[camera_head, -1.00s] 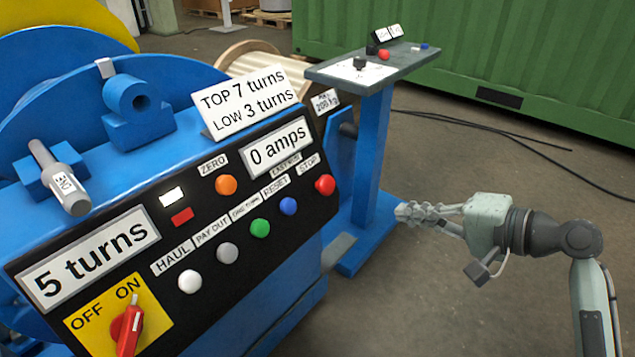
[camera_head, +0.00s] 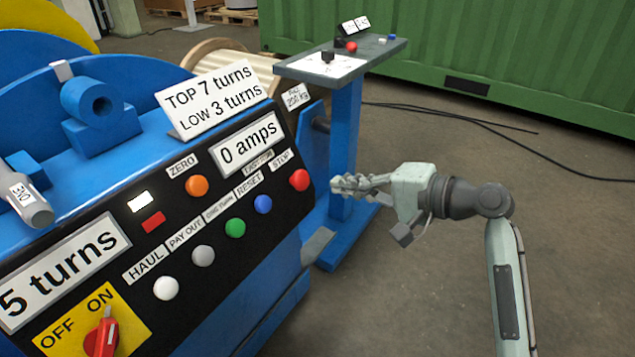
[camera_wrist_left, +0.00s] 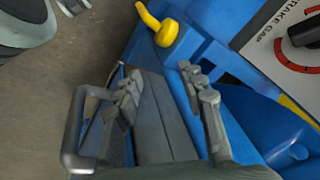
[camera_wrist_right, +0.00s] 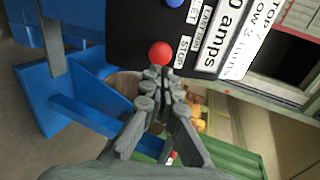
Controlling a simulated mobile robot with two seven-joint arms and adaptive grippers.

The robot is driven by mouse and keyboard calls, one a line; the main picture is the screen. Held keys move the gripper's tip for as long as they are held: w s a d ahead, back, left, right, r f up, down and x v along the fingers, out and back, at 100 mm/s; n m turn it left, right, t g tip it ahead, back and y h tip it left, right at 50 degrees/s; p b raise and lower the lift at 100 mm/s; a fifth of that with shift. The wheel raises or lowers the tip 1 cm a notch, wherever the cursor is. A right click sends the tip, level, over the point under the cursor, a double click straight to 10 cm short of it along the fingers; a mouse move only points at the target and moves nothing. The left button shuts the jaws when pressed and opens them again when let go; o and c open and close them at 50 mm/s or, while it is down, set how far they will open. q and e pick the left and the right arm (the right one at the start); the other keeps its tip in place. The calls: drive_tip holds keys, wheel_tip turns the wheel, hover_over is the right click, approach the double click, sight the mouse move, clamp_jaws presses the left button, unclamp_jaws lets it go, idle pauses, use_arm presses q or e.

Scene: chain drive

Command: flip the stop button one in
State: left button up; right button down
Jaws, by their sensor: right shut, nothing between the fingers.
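The red STOP button (camera_head: 299,180) is at the right end of the button row on the black control panel, under its STOP label. It also shows in the right wrist view (camera_wrist_right: 160,53), just beyond my fingertips. My right gripper (camera_head: 336,186) is shut and empty, pointing at the button from the right with a small gap in the head view. Its fingertips show in the right wrist view (camera_wrist_right: 158,72); contact cannot be told there. My left gripper (camera_wrist_left: 160,85) shows only in its wrist view, open, its fingers apart near blue machine parts and a yellow handle (camera_wrist_left: 165,32).
Blue (camera_head: 263,204), green (camera_head: 235,227), grey and white buttons line the panel left of STOP. A red ON/OFF switch (camera_head: 102,338) is at lower left. A blue pedestal table (camera_head: 345,130) stands behind my right gripper.

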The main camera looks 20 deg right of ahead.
sight(304, 181)
drive_tip(key=x, duration=0.6)
use_arm(q)
drive_tip(key=shift+s+r, duration=0.4)
drive_tip(key=shift+r, duration=0.05)
use_arm(e)
drive_tip(key=shift+w+a+f, duration=0.1)
drive_tip(key=shift+w+a, duration=0.05)
drive_tip(key=shift+w, duration=0.05)
